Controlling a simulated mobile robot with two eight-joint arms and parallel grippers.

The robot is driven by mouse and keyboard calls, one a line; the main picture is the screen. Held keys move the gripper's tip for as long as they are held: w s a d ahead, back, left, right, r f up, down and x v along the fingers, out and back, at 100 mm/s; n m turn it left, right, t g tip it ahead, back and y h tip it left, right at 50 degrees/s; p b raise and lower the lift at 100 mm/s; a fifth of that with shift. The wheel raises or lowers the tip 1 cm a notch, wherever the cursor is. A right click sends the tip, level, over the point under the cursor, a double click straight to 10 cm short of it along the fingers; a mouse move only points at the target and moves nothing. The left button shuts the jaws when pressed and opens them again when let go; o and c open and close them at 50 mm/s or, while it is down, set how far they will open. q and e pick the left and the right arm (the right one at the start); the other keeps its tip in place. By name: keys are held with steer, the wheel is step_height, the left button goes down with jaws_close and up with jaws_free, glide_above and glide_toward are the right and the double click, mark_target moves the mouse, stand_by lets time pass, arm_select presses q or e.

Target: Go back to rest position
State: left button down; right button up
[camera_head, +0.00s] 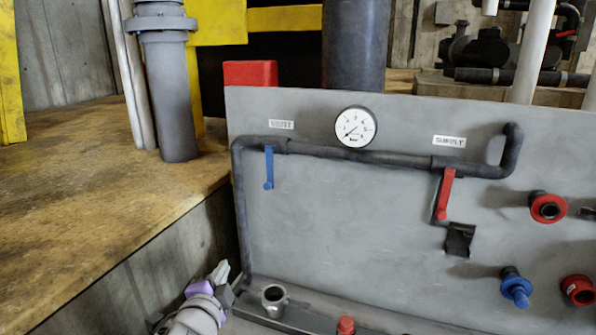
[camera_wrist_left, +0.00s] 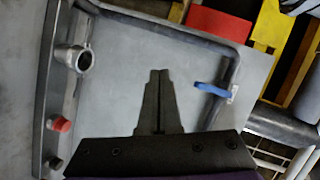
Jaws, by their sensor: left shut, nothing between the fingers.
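My left gripper (camera_head: 221,274) is low in the head view, left of a grey panel (camera_head: 330,230). Its arm comes in from the bottom edge. In the left wrist view the fingers of my left gripper (camera_wrist_left: 159,72) are together and empty, pointing toward the panel (camera_wrist_left: 115,70). They touch nothing that I can see. My right gripper does not show in either view.
The panel carries a gauge (camera_head: 356,127), a blue-handled valve (camera_head: 269,168), a red-handled valve (camera_head: 445,194) and several red and blue fittings at right. A metal fitting (camera_head: 274,300) and red cap (camera_head: 346,325) stand on the ledge. A wooden floor (camera_head: 90,200) lies left.

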arm_select(q)
steer(key=s+f+n+g, duration=0.9)
steer(key=s+f+n, duration=0.4)
steer(key=s+f, duration=1)
steer(key=shift+s+f+n+g+h, duration=0.15)
steer(key=shift+f+n+g+h, duration=0.15)
steer(key=shift+f+g, duration=0.1)
steer(key=shift+a, duration=0.1)
